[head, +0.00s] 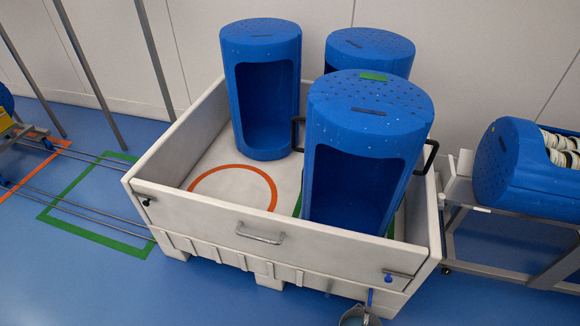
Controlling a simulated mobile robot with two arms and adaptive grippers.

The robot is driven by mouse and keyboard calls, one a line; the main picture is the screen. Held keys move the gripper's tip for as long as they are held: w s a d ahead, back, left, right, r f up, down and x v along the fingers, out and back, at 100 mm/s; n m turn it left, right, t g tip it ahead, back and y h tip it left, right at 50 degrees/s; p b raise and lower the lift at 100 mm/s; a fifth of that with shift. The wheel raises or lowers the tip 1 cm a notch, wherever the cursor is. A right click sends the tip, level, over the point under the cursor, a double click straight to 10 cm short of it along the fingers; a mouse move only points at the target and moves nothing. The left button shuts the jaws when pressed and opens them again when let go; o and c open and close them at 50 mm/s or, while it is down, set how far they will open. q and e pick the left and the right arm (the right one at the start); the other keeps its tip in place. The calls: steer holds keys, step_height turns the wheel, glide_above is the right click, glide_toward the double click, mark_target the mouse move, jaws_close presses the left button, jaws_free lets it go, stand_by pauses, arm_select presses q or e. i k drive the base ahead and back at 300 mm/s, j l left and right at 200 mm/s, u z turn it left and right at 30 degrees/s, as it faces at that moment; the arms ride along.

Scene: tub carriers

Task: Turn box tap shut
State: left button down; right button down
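The large white box (215,222) stands in the middle of the head view. A small tap with a blue lever (370,297) sits low on its front wall, near the right corner. The lever looks roughly upright; it is too small to tell whether the tap is open or shut.
Blue tubs (260,90) (365,140) (370,48) stand in the box. A metal rack (490,240) at right bears a blue tub (505,165) lying on its side. Metal rails (75,208) run along the floor at left. The blue floor before the box is clear.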

mark_target(369, 310)
steer(key=z, duration=0.95)
